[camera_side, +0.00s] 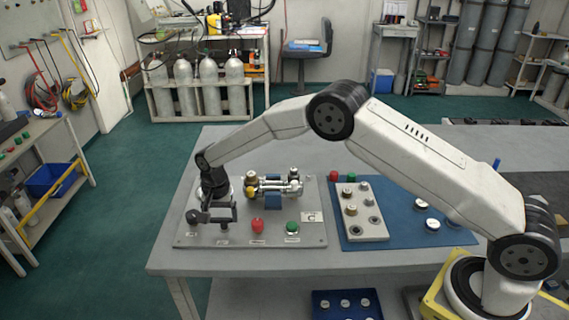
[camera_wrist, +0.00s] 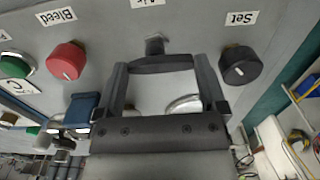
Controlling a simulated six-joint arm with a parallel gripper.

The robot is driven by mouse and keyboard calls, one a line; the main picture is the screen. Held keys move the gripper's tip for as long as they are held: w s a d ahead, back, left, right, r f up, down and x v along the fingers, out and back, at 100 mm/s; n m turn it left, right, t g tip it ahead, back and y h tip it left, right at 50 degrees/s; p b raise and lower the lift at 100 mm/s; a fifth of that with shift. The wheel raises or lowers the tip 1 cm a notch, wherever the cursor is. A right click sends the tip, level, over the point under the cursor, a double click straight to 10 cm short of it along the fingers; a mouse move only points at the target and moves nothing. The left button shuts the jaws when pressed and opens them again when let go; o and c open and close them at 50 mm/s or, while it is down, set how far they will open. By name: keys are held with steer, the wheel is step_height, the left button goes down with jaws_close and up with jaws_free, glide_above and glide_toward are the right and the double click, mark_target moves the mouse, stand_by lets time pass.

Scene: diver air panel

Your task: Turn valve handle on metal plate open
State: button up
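The grey metal plate (camera_side: 315,232) lies on the table, with knobs and labels along its near edge. In the wrist view, a dark bar-shaped handle (camera_wrist: 163,65) lies between the fingers, next to a square dark stub (camera_wrist: 155,45) under the "Air" label. My gripper (camera_side: 221,213) is low over this spot in the side view. In the wrist view my gripper (camera_wrist: 165,82) has its fingers spread wide, one near each end of the bar. I cannot tell whether they touch it. The stub's base is partly hidden.
A red "Bleed" knob (camera_wrist: 67,61) and a black "Set" knob (camera_wrist: 240,64) flank the handle. A green knob (camera_side: 292,228) and a chrome valve assembly (camera_side: 275,188) are also on the plate. A blue mat (camera_side: 400,236) with a smaller panel (camera_side: 378,226) lies to the right.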

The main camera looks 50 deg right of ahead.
steer(key=c, duration=0.3)
steer(key=shift+n, duration=0.3)
steer(key=n, duration=0.6)
steer(key=shift+s, duration=0.1)
steer(key=n, duration=0.4)
steer(key=shift+s+n, duration=0.1)
steer(key=shift+n, duration=0.2)
steer(key=n, duration=0.4)
steer(key=shift+n, duration=0.4)
steer(key=o, duration=0.9)
steer(key=shift+s, duration=0.1)
